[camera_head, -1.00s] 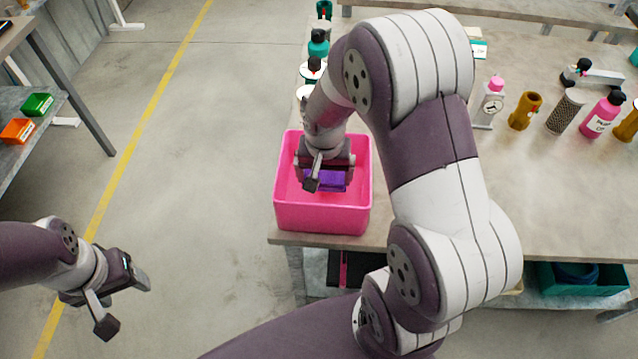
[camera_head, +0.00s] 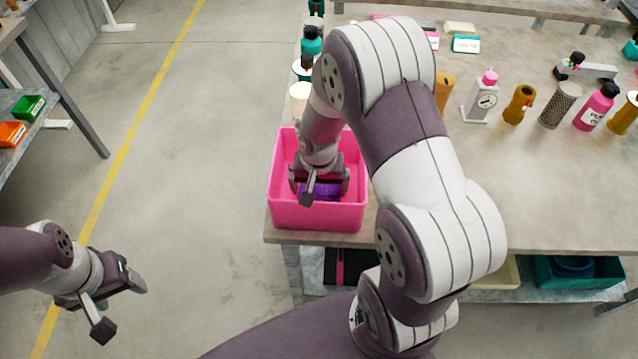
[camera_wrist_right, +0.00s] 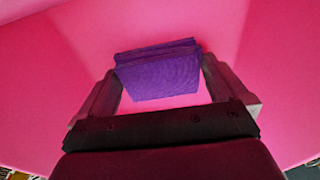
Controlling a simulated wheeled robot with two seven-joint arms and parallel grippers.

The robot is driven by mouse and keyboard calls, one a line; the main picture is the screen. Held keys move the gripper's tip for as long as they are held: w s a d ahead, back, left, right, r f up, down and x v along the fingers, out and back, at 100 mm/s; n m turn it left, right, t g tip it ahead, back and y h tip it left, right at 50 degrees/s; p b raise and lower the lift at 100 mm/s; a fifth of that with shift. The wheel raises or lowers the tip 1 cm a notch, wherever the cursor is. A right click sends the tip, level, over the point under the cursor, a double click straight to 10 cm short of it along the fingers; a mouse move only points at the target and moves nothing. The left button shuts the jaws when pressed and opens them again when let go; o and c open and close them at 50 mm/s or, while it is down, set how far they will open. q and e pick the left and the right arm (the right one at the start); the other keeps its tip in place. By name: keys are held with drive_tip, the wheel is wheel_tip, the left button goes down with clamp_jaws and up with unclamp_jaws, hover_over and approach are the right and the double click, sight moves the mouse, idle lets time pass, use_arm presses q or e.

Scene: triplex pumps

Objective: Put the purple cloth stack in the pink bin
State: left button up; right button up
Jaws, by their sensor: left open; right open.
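The pink bin (camera_head: 318,216) stands at the front left corner of the workbench. The purple cloth stack (camera_head: 322,190) is inside the bin, partly hidden by my right gripper (camera_head: 319,198) in the head view. My right gripper is open and reaches down into the bin. In the right wrist view the purple cloth stack (camera_wrist_right: 158,72) lies between and just beyond the spread fingers of my right gripper (camera_wrist_right: 168,90), with pink bin walls (camera_wrist_right: 250,40) around it. Whether the fingers touch it is not clear. My left gripper (camera_head: 122,303) is open and empty over the floor at the left.
Bottles (camera_head: 310,45) stand behind the bin. A shelf with green (camera_head: 29,108) and orange bins (camera_head: 11,134) is at far left.

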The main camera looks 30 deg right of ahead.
sight(318, 193)
wheel_tip(318, 193, up, 12)
drive_tip(key=s+p, duration=0.1)
drive_tip(key=shift+a, duration=0.4)
drive_tip(key=shift+s, duration=0.1)
drive_tip(key=s+a+r+n+p, duration=0.2)
drive_tip(key=s+a+n+p, duration=0.1)
drive_tip(key=s+n, duration=0.3)
drive_tip(key=shift+s+a+y, duration=0.35)
drive_tip(key=shift+s+y, duration=0.05)
drive_tip(key=shift+s, duration=0.15)
drive_tip(key=shift+w, duration=0.1)
